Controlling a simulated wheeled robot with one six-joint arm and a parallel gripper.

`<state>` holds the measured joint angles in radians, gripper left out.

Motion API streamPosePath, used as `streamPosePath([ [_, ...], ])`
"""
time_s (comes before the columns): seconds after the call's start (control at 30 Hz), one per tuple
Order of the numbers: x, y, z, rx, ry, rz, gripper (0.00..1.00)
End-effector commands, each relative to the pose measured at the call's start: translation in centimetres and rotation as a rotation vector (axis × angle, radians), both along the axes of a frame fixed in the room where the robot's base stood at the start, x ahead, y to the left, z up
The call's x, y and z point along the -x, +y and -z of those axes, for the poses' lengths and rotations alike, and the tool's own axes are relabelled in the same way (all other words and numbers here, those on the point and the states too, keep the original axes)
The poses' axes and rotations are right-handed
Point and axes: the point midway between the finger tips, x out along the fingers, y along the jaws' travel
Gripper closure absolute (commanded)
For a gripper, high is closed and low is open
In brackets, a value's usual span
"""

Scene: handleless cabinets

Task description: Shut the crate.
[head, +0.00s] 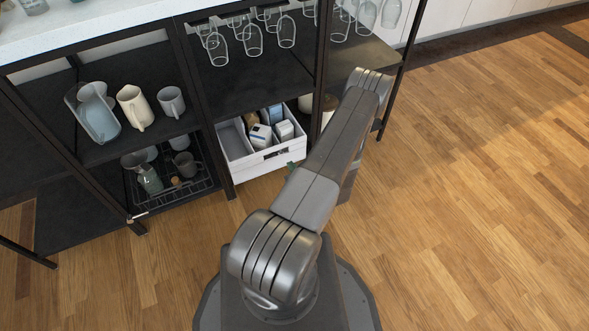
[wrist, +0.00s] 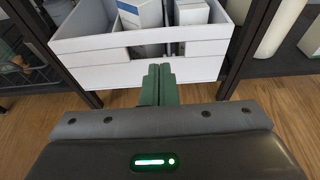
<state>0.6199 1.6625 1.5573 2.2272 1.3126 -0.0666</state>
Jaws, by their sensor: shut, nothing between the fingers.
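The crate (head: 238,171) is a white open-topped box on the bottom level of the black shelf unit, sticking out past the shelf's front. It holds several cartons (head: 260,137). In the wrist view its white front wall (wrist: 95,75) with a dark slot fills the upper middle. My gripper (wrist: 158,72) has its green fingers together and empty, pointing at the middle of that front wall. Whether the tips touch the wall I cannot tell. In the head view my arm hides most of the gripper; a bit of green shows by the crate's front right.
A black wire rack (head: 170,187) with jugs and cups stands left of the crate. Dark shelf posts (head: 207,110) flank the crate. Pale cylinders (wrist: 281,28) stand to its right. Wine glasses (head: 252,40) hang above. The wooden floor (head: 480,200) on the right is clear.

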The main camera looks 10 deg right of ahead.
Motion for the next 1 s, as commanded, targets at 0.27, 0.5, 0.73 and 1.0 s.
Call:
streamPosePath([
  [0.27,-5.5,1.9,2.0,0.001,-0.003,-0.005,1.0],
  [0.5,-8.5,2.8,1.8,-0.001,-0.002,-0.002,1.0],
  [0.73,-9.3,3.1,1.8,-0.002,-0.001,-0.001,1.0],
  [1.0,-9.3,3.1,1.8,-0.002,-0.001,-0.001,1.0],
])
